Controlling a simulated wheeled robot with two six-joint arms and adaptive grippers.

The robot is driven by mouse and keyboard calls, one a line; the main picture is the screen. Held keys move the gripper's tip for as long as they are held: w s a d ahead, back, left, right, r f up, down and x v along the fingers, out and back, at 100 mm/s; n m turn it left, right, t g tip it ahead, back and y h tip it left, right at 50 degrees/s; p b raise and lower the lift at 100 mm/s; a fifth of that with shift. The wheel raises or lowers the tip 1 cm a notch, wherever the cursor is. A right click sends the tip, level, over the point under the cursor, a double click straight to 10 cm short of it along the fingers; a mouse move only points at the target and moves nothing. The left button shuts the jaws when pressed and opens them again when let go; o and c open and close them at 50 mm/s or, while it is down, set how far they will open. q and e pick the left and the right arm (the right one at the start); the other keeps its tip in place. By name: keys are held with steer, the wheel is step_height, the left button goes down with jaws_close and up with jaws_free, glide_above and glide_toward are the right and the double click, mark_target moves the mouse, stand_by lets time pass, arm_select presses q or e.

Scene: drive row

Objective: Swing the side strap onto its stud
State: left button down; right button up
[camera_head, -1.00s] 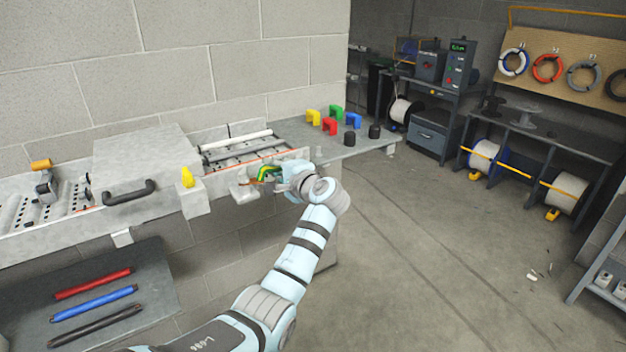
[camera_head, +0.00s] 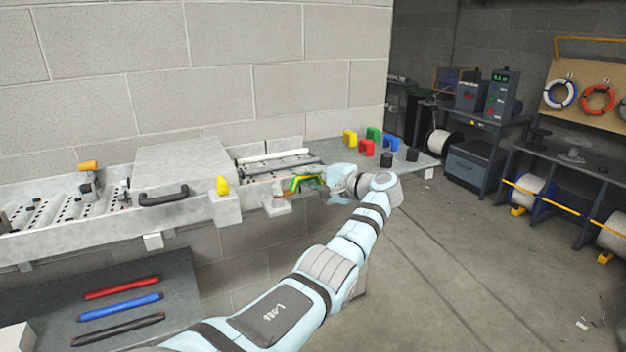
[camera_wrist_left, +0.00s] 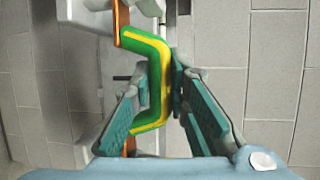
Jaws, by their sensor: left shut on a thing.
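The side strap is a bent green-and-yellow strip with copper-coloured ends, at the right part of the bench in the head view (camera_head: 307,182). It also shows in the left wrist view (camera_wrist_left: 157,70), one copper end at the top and one at the bottom. My left gripper (camera_wrist_left: 167,95) has a finger on either side of the strap's middle and is shut on it. In the head view the gripper (camera_head: 328,187) is small and partly covered by its own wrist. I cannot make out the stud. My right gripper is not in view.
A pale block (camera_head: 277,204) stands just left of the strap. A yellow knob (camera_head: 222,186) and a lidded box with a black handle (camera_head: 164,196) are further left. Several coloured blocks (camera_head: 367,148) stand on the bench to the right. Open floor lies at the right.

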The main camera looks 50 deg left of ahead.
arm_select(q)
steer(key=c, duration=1.6)
jaws_free()
steer(key=shift+s+a, duration=0.1)
steer(key=shift+a, duration=0.05)
steer(key=shift+o, duration=0.3)
steer(key=shift+a+f, duration=0.1)
steer(key=v, duration=1.2)
